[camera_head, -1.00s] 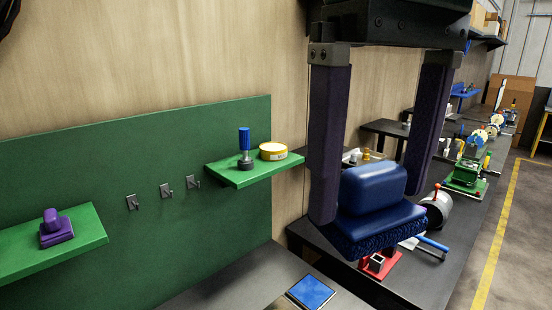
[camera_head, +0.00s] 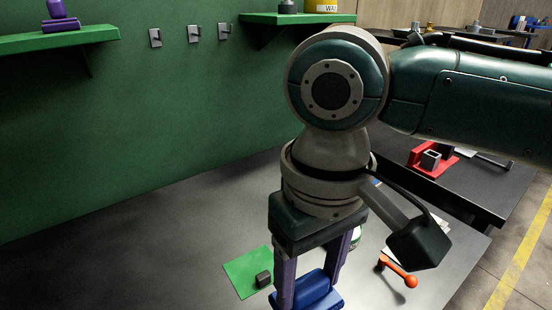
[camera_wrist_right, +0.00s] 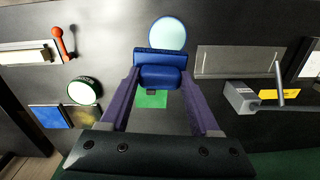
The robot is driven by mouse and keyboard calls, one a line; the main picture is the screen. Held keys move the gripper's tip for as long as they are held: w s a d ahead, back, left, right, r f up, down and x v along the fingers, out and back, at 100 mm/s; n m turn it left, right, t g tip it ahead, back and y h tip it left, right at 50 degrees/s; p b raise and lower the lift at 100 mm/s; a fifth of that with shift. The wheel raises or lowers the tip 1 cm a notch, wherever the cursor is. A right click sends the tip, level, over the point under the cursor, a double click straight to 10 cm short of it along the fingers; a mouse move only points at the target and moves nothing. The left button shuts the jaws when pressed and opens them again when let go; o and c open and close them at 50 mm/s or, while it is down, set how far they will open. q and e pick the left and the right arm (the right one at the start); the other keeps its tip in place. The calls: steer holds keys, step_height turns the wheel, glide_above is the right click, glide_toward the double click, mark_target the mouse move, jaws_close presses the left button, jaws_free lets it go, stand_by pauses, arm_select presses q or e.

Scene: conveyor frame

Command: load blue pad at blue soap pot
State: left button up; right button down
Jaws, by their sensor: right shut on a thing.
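My right gripper (camera_head: 310,286) points down over the dark bench and is shut on the blue pad (camera_head: 314,296). The pad also shows between the fingers in the right wrist view (camera_wrist_right: 160,60). A round pot with a blue rim and pale blue top (camera_wrist_right: 167,33), which looks like the blue soap pot, appears just past the pad in that view. The pad's edge is close to the pot's rim in the picture; I cannot tell whether they touch. The blue pot is hidden in the head view. My left gripper is not in view.
A green square (camera_head: 243,272) with a small dark block (camera_head: 263,280) lies on the bench beside the gripper. A green-rimmed pot (camera_wrist_right: 83,91) and an orange-knobbed lever (camera_head: 410,281) are nearby. A purple pad (camera_head: 60,23) sits on the left shelf. The bench's left part is clear.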

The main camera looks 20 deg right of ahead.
steer(key=shift+n, duration=0.5)
steer(key=f+b, duration=0.2)
steer(key=f, duration=0.2)
steer(key=s+f+b, duration=0.1)
steer(key=f+b, duration=0.2)
steer(key=f, duration=0.1)
steer(key=s+a+f+b, duration=0.1)
steer(key=f+b, duration=0.2)
steer(key=f, duration=0.1)
steer(key=shift+a+f, duration=0.1)
steer(key=shift+f, duration=0.3)
steer(key=shift+r, duration=0.1)
stand_by(0.5)
steer(key=shift+f, duration=0.25)
stand_by(0.7)
steer(key=shift+p, duration=0.3)
